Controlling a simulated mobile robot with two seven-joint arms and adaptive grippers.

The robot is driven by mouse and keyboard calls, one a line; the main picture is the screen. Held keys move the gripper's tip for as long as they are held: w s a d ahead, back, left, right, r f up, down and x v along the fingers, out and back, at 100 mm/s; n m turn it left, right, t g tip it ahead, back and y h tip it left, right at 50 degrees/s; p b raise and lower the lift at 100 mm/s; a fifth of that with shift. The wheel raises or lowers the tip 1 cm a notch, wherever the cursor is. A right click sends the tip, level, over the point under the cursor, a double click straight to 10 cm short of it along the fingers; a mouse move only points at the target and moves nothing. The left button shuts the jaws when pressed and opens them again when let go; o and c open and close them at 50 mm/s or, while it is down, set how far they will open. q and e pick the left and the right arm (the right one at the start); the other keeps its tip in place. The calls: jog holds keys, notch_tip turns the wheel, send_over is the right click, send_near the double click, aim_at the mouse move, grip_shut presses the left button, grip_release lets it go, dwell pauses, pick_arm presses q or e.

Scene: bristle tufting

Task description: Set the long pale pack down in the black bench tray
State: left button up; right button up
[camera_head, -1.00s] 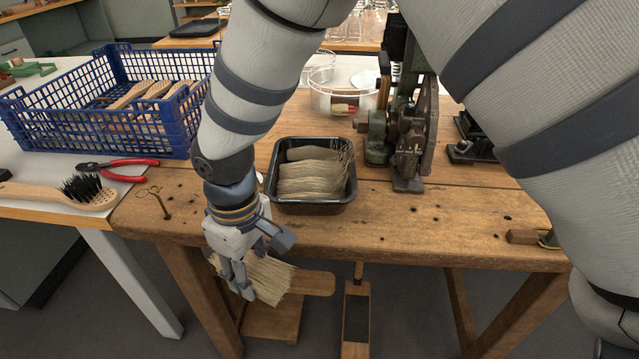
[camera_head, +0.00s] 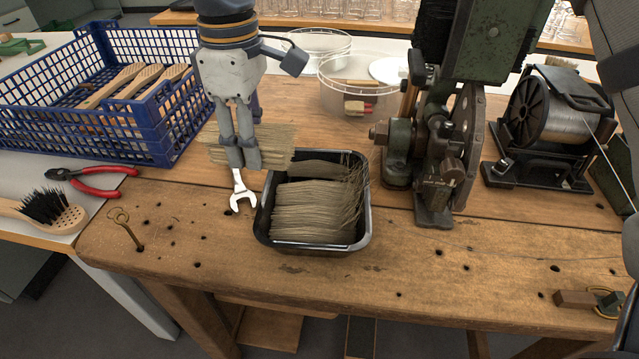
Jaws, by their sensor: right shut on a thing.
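My right gripper (camera_head: 243,160) comes down from the top, left of centre, and is shut on the long pale pack (camera_head: 275,147), a bundle of straw-coloured bristle. The fingers cover the middle of the pack, and its ends stick out to both sides. It appears above the bench, behind and left of the black bench tray (camera_head: 262,222), its right end near the tray's back left corner. My left gripper is not in view.
A wrench (camera_head: 241,192) lies just left of the tray. A blue crate (camera_head: 150,140) with wooden brushes stands at left, near red-handled pliers (camera_head: 95,182). A green machine (camera_head: 440,160) stands right of the tray, then a wire spool (camera_head: 566,110). Clear tubs (camera_head: 352,90) stand behind.

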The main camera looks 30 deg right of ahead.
jog(key=s+d+f, duration=0.1)
jog(key=d+f, duration=0.1)
jog(key=d, duration=0.4)
send_over(318, 193)
jog(key=f, duration=0.5)
jog(key=shift+a+f, duration=0.25)
jog(key=shift+f, duration=0.05)
jog(key=f, duration=0.3)
jog(key=shift+s+d+f, duration=0.1)
jog(key=shift+d+f, duration=0.2)
jog(key=shift+f, duration=0.1)
jog(key=shift+r, duration=0.1)
jog(key=o, duration=0.9)
